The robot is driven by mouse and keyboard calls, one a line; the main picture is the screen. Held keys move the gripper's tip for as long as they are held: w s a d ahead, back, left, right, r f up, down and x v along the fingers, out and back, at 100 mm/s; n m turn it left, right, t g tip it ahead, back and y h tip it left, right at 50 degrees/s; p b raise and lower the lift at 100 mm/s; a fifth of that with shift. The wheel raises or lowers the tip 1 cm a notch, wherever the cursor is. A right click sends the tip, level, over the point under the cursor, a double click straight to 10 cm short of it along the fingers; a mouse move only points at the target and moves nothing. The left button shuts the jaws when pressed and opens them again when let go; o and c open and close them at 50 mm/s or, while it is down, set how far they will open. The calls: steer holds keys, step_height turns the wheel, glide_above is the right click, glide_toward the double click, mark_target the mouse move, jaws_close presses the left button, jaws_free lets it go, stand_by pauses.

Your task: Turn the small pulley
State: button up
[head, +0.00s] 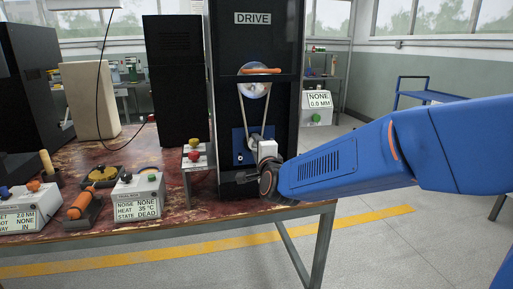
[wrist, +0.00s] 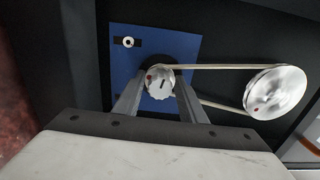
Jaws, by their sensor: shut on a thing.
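The small pulley (wrist: 160,83) is a silver ribbed knob with a red dot on its left and a dark mark on its face. It sits in front of a blue plate (wrist: 185,48) on the drive unit. My gripper (wrist: 160,95) is shut on it, one finger on each side. In the head view my gripper (head: 268,172) reaches the lower front of the unit and hides the pulley. A pale belt (wrist: 215,67) runs from the small pulley to a large silver pulley (wrist: 275,92), which also has a red dot.
Labelled meter boxes (head: 138,195) and an orange-handled tool (head: 80,204) lie further left on the reddish bench (head: 172,228).

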steer(key=shift+d, duration=0.1)
steer(key=o, duration=0.8)
steer(key=v, duration=1.7)
steer(key=shift+s, duration=0.15)
steer(key=shift+d, duration=0.15)
